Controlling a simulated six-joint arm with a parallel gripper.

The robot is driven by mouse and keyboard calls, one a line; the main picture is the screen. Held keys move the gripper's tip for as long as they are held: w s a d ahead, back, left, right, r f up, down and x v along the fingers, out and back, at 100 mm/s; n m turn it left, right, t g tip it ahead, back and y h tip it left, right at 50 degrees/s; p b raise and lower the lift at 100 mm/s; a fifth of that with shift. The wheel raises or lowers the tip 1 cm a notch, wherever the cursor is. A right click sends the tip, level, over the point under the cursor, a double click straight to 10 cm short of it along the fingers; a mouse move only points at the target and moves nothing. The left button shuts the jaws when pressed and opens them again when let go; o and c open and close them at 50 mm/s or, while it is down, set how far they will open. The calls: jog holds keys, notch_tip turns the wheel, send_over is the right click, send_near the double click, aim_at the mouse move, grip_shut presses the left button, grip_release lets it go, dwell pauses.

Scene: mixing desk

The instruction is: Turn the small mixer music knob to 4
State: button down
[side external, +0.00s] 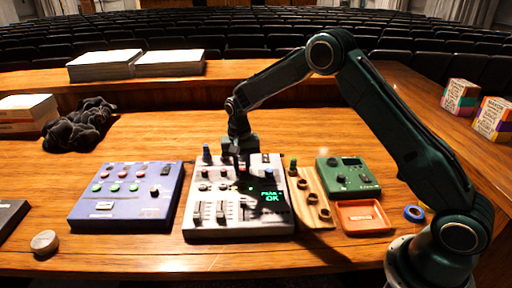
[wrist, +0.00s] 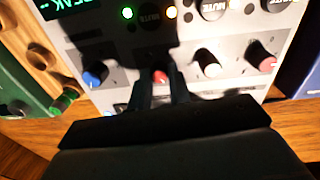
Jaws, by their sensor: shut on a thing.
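The small white mixer (side external: 240,228) sits in the middle of the desk, with knobs, sliders and a lit display (side external: 271,197) reading "PEAK OK". My gripper (side external: 240,158) points down at its far edge. In the wrist view my gripper (wrist: 161,90) is shut on a red-capped knob (wrist: 160,77), one finger on each side. A blue-capped knob (wrist: 95,75) stands to its left, a white-capped knob (wrist: 207,63) and a pink-capped knob (wrist: 262,58) to its right. The held knob's pointer and scale are hidden, and I cannot read its label.
A blue button box (side external: 125,195) stands left of the mixer. A wooden strip with round holes (side external: 311,200), a green device (side external: 347,176) and an orange tray (side external: 363,217) stand to the right. Bare desk (side external: 200,125) lies behind the mixer.

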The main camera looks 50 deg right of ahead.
aim_at(241, 169)
jog(key=shift+w, duration=0.1)
jog(key=c, duration=1.3)
grip_release()
jog(key=shift+r, duration=0.1)
notch_tip(241, 169, up, 14)
jog(key=shift+w+a, duration=0.15)
jog(key=shift+a, duration=0.05)
